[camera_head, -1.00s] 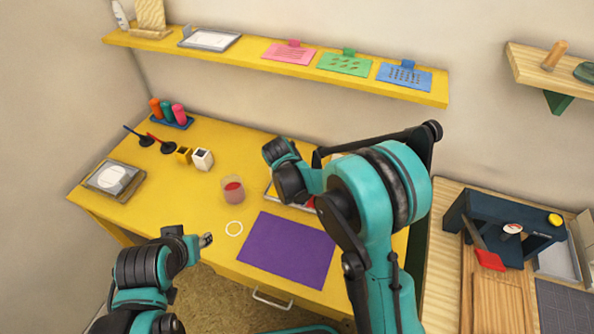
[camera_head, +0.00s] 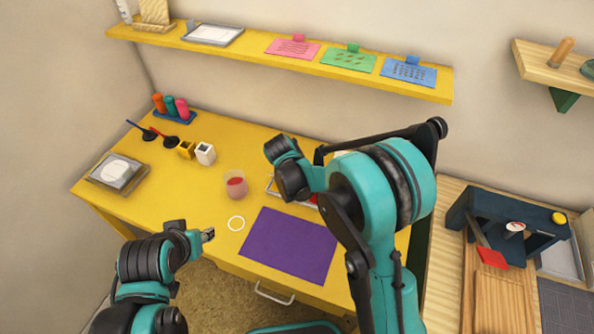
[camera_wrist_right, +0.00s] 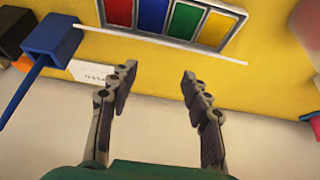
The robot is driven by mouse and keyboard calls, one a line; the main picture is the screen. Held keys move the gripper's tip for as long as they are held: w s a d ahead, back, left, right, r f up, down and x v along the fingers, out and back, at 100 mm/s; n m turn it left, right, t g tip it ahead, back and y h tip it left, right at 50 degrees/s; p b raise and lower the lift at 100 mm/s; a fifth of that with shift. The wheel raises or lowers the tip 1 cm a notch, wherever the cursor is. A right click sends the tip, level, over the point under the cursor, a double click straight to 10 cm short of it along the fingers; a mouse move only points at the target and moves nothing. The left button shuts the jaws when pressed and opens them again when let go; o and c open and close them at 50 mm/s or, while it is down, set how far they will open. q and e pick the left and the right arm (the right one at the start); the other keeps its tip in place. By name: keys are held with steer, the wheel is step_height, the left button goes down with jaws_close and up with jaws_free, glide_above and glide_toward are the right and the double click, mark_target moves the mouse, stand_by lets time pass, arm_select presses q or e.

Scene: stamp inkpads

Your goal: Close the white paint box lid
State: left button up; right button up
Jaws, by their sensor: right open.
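The paint box (camera_wrist_right: 172,22) shows in the right wrist view at the top, with red, blue, green and yellow pads in a grey frame, so it stands open. A thin white strip (camera_wrist_right: 160,45) runs along its near side; I cannot tell whether it is the lid's edge. In the head view the box (camera_head: 284,194) is mostly hidden behind my right arm. My right gripper (camera_wrist_right: 157,80) is open and empty, its fingertips pointing at the box from the near side, apart from it. My left gripper (camera_head: 207,235) is over the desk's front edge, holding nothing visible; its jaw state is unclear.
A blue block with a handle (camera_wrist_right: 50,42) is left of the box.

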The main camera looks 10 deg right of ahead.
steer(key=v, duration=1.2)
steer(key=shift+s, duration=0.1)
steer(key=s+d+r+n+y, duration=0.1)
steer(key=s+d+n, duration=0.1)
steer(key=s+d, duration=0.2)
steer(key=s+d+r+n+t+y, duration=0.1)
steer(key=s+d+n, duration=0.1)
steer(key=s, duration=0.8)
steer(key=s+d+r+n+t, duration=0.1)
steer(key=s+d, duration=0.4)
steer(key=s, duration=0.2)
steer(key=shift+d+n+y, duration=0.3)
steer(key=shift+n+y, duration=0.1)
steer(key=shift+s+r, duration=0.1)
steer(key=shift+r, duration=0.05)
